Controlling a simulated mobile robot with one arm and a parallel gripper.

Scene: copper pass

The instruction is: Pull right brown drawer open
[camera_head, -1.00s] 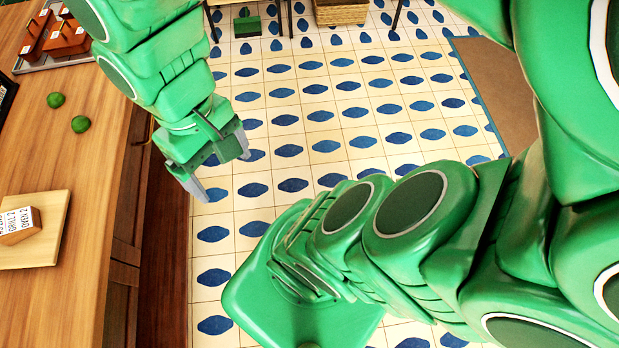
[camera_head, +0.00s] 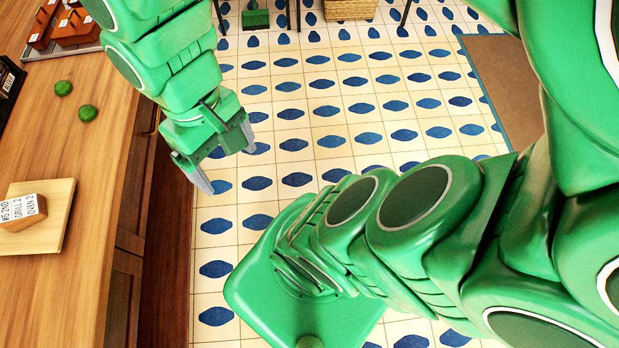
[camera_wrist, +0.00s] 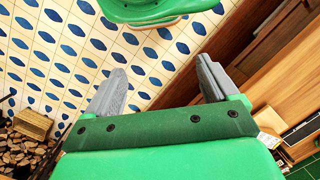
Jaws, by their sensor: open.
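My gripper (camera_head: 222,158) is open and empty, pointing down over the tiled floor just right of the wooden counter's front. In the wrist view, its two grey fingers (camera_wrist: 162,70) stand apart with nothing between them. The counter front shows brown panels, an upper one (camera_head: 133,210) and a lower one (camera_head: 121,300), seen steeply from above. Brown wood fronts also show in the wrist view (camera_wrist: 262,45), right of the fingers. I cannot tell which panel is the right brown drawer, and no handle is clear. No contact with the front shows.
On the counter (camera_head: 105,150) lie two green limes (camera_head: 87,113), a board (camera_head: 62,195) with a lettered block (camera_head: 24,212), and reddish-brown pieces (camera_head: 72,28) at the back. A green box (camera_head: 255,18) stands on the far floor. A brown mat (camera_head: 505,90) lies right.

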